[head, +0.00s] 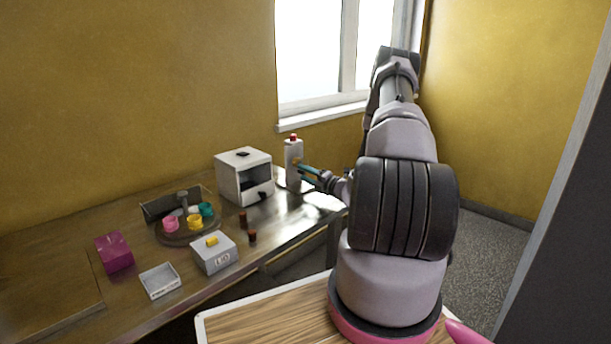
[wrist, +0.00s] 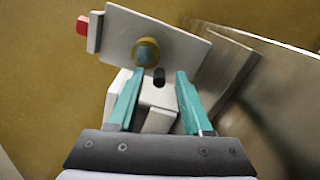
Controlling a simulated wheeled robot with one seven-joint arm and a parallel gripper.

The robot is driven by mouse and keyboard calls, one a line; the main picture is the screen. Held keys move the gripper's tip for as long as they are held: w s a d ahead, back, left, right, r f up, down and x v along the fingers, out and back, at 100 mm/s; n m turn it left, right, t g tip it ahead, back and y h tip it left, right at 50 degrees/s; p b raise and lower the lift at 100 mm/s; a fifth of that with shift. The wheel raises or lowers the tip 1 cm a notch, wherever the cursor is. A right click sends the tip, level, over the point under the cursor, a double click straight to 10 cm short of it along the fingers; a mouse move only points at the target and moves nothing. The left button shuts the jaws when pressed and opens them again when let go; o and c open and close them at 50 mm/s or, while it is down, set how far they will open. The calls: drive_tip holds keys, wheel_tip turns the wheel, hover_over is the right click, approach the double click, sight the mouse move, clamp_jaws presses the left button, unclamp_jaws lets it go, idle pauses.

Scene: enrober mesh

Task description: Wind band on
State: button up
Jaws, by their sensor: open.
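A white upright unit with a red top (head: 293,152) stands at the far right end of the bench. In the wrist view its white plate (wrist: 180,38) fills the upper middle, tilted in the picture, with a red part (wrist: 82,25) at its left. A round brass-coloured knob (wrist: 146,53) with a teal-grey centre sits on the plate, and a short black peg (wrist: 159,77) shows just below it. My gripper (head: 304,170) has its teal fingers close in front of this unit. In the wrist view my gripper (wrist: 155,75) is open, with the fingers apart below the knob and nothing clearly held. I cannot identify a band.
A white box with a dark opening (head: 232,178) stands left of the unit. A round tray (head: 178,239) holds coloured cups.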

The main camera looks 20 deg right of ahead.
drive_tip(key=v, duration=1)
drive_tip(key=shift+s+d, duration=0.1)
drive_tip(key=shift+s, duration=0.3)
